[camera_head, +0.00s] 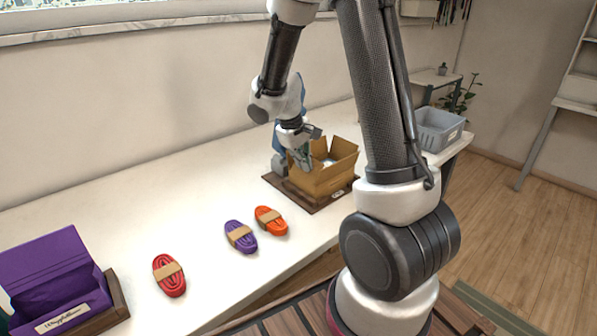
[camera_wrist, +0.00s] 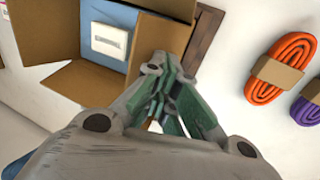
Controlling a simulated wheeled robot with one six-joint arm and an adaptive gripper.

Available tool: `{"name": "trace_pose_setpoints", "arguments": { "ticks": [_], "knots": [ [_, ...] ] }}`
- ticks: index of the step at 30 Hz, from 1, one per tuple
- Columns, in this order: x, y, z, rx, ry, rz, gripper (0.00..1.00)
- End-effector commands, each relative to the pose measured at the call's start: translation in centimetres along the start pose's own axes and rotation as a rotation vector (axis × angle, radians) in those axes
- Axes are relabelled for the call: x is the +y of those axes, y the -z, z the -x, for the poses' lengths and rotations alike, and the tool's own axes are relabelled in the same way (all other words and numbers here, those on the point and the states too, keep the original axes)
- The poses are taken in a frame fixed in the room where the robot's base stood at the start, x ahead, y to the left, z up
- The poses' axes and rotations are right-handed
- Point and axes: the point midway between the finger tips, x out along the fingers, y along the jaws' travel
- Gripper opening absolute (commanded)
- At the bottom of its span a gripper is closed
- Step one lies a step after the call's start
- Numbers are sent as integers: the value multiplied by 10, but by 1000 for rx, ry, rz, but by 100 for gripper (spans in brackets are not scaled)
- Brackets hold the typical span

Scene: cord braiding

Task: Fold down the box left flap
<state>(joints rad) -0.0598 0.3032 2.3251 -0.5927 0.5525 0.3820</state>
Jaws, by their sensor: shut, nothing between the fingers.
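An open cardboard box (camera_head: 322,183) stands on a dark wooden board (camera_head: 333,205) on the white table. Its flaps stand up or out at several sides. In the wrist view a flap (camera_wrist: 44,28) spreads at the left and another flap (camera_wrist: 85,82) lies below the opening. Inside are blue lining and a white card (camera_wrist: 109,40). My gripper (camera_head: 304,163) is at the box's left side in the head view. In the wrist view my gripper (camera_wrist: 163,76) is shut and empty, its tips over a cardboard panel (camera_wrist: 165,38). Whether they touch it is unclear.
Orange (camera_head: 270,220), purple (camera_head: 240,235) and red (camera_head: 169,275) cord bundles lie left of the box. A purple open box (camera_head: 48,268) stands at the far left. A grey bin (camera_head: 438,130) is behind right. The table between is clear.

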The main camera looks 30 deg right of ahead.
Motion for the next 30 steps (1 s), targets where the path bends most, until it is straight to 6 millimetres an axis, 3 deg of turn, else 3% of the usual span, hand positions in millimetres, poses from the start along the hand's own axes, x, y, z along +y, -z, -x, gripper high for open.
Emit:
{"name": "trace_pose_setpoints", "arguments": {
  "ticks": [30],
  "knots": [
    [16,0,-15,-1,0,1,0]
  ]
}}
